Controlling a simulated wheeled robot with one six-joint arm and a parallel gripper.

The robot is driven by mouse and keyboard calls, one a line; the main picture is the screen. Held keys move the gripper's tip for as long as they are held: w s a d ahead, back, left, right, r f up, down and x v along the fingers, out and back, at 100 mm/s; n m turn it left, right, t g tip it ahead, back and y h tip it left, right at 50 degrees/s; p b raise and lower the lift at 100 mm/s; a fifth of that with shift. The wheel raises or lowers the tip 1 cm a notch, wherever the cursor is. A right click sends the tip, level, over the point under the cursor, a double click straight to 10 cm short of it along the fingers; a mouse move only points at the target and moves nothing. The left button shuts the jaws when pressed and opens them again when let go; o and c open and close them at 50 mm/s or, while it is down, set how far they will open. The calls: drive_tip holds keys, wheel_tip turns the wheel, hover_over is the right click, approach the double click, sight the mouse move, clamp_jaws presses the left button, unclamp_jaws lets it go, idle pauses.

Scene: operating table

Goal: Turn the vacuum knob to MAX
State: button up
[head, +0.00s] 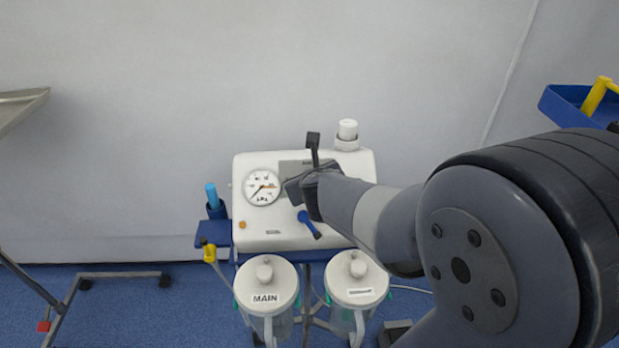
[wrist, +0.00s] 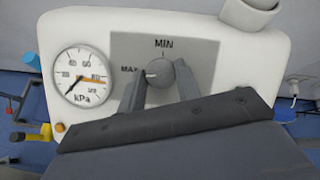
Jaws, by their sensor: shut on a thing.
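The vacuum knob (wrist: 162,73) is a grey dial on a grey panel (wrist: 207,50) of the white suction unit. It sits between the two fingers of my gripper (wrist: 159,82), which is shut on it. The knob's white mark points left, toward the MAX label (wrist: 128,69). The MIN label (wrist: 164,43) is above the knob. In the head view, my gripper (head: 297,188) reaches the unit's front from the right and hides the knob. The round kPa gauge (wrist: 81,77) is left of the panel, its dark needle pointing down-left; it also shows in the head view (head: 261,187).
The MAIN canister (head: 265,285) and a second canister (head: 357,280) hang below. A white cap (head: 347,131) stands on top. A blue-handled item (head: 213,197) is at the left side.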

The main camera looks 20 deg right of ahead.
drive_tip(key=shift+a+m+h, duration=0.1)
drive_tip(key=shift+m+h, duration=0.3)
drive_tip(key=shift+m, duration=0.6)
drive_tip(key=o, duration=0.7)
drive_tip(key=p+v, duration=0.5)
drive_tip(key=v, duration=0.5)
drive_tip(key=shift+s+r+p, duration=0.3)
